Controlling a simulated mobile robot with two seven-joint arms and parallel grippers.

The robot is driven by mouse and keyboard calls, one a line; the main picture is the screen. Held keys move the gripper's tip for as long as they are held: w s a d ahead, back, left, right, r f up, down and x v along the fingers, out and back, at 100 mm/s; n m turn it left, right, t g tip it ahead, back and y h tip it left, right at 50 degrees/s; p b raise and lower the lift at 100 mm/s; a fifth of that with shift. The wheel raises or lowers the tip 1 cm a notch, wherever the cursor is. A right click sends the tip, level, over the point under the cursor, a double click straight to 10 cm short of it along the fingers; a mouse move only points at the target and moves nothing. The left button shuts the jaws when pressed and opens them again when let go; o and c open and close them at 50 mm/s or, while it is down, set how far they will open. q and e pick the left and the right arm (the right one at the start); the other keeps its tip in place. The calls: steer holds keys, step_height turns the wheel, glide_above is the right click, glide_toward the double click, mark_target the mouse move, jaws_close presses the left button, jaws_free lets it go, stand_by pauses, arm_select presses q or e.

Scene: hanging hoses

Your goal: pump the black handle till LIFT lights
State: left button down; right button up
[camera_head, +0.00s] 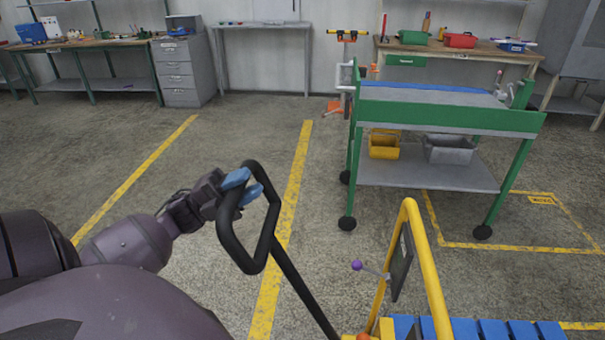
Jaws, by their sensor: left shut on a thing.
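The black handle (290,272) is a long bar with a closed loop at its top, leaning up and to the left from the lower middle of the head view. My left gripper (243,187) has blue fingers and is shut on the loop's upper part. Its arm comes in from the left. The foot of the handle goes out of the picture at the bottom. No LIFT light can be made out. My right gripper is not in the picture.
A yellow tubular frame (411,216) stands right of the handle, with a purple-knobbed lever (357,265) and blue slats (493,328) beside it. A green wheeled cart (446,116) stands beyond. The floor left of the handle is clear.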

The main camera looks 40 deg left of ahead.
arm_select(q)
steer(key=s+a+f+b, duration=0.1)
steer(key=s+a+f, duration=0.1)
steer(key=s+a, duration=0.1)
steer(key=s+a+f+t+h+b, duration=0.1)
steer(key=s+a+f+b, duration=0.1)
steer(key=a, duration=0.4)
steer(key=shift+s+a+f+h, duration=0.3)
steer(key=shift+s+f, duration=0.4)
steer(key=shift+s, duration=0.4)
steer(key=c, duration=0.9)
jaws_free()
steer(key=shift+o, duration=0.2)
steer(key=b+v, duration=0.1)
steer(key=v, duration=0.9)
steer(key=shift+a+f, duration=0.15)
steer(key=shift+f, duration=0.2)
